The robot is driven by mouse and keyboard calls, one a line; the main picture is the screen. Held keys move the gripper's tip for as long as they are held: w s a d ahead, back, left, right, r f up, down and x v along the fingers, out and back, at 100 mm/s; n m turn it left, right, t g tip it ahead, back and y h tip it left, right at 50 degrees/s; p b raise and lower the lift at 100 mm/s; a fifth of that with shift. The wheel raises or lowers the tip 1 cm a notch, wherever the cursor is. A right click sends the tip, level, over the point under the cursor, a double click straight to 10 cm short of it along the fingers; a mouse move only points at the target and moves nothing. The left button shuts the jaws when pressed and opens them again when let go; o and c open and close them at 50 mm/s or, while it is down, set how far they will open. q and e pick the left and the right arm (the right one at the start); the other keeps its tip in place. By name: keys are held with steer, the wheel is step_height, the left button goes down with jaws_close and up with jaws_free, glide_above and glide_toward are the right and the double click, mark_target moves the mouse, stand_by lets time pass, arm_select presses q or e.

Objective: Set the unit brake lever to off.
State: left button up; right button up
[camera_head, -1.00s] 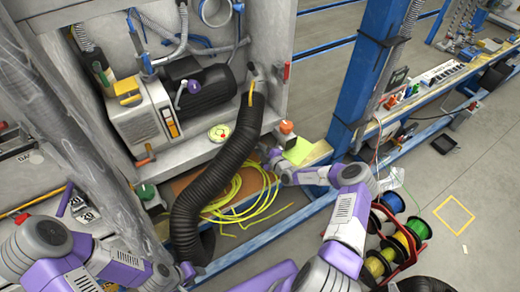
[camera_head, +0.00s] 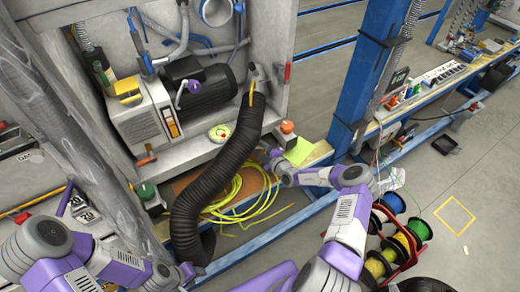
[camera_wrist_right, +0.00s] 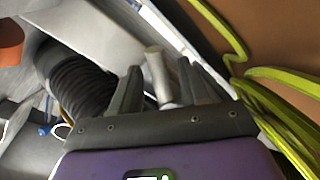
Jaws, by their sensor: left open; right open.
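No label shows which part is the unit brake lever. A pale metal bar (camera_wrist_right: 157,72) stands between the two fingers of my right gripper (camera_wrist_right: 160,88) in the right wrist view; I cannot tell if they touch it. That gripper is open. In the head view my right gripper (camera_head: 273,158) is by the cabinet's lower right edge, right of the black hose. A lever with a purple knob (camera_head: 193,86) is on the motor, and an orange-handled lever (camera_head: 145,160) is below the pump. My left gripper (camera_head: 187,272) is open at the bottom, its fingers small in view.
A thick black corrugated hose (camera_head: 215,165) hangs in front of the cabinet, left of my right gripper. An orange knob (camera_head: 287,127) sits just above that gripper. Yellow cable (camera_head: 238,205) lies coiled below. A blue post (camera_head: 365,70) and cable spools (camera_head: 390,245) stand to the right.

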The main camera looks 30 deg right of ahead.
steer(key=p+v, duration=0.3)
steer(key=v, duration=0.4)
steer(key=shift+r, duration=0.15)
steer(key=shift+s, duration=0.3)
